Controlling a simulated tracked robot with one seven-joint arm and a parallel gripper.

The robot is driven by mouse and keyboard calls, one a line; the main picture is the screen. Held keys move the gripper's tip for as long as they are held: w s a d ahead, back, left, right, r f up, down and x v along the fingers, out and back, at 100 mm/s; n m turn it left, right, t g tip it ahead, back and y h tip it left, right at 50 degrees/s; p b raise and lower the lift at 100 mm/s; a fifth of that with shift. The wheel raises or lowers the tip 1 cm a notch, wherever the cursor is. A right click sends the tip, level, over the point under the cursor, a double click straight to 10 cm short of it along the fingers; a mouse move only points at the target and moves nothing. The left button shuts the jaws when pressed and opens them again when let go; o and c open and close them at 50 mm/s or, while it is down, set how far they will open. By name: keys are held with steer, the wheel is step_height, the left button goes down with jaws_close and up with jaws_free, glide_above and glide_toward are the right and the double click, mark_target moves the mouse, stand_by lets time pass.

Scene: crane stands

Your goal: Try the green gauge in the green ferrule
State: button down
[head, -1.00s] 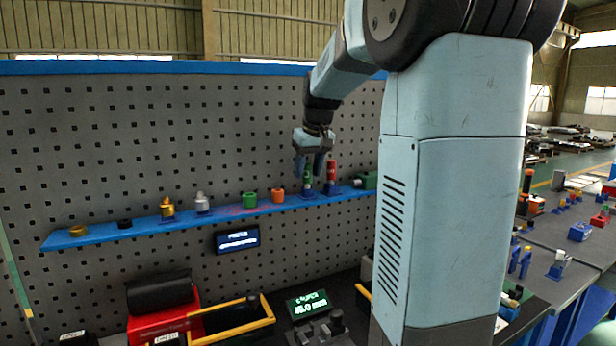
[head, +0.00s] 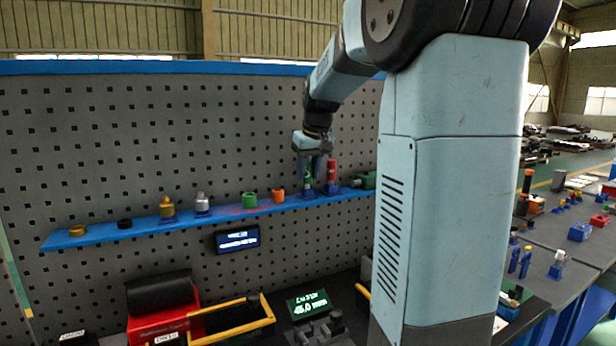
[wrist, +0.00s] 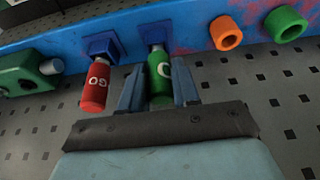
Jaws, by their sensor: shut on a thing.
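The green gauge (wrist: 160,75) stands in a blue holder (wrist: 153,33) on the blue shelf, with a pale letter on its side. My gripper (wrist: 157,88) is around it from above, with one finger on each side, shut on it. In the head view my gripper (head: 312,168) is at the shelf and the green gauge (head: 308,173) shows only partly between the fingers. The green ferrule (head: 249,200) sits on the shelf to the left; in the wrist view the green ferrule (wrist: 285,24) is at the top right, its open bore showing.
A red gauge (wrist: 95,88) stands in its own holder close beside the green one. An orange ferrule (head: 278,196) lies between the green ferrule and my gripper. A green device (head: 366,181) is at the shelf's right end. The pegboard (head: 100,150) stands behind.

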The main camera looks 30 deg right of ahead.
steer(key=shift+r, duration=2.7)
steer(key=shift+s, duration=0.1)
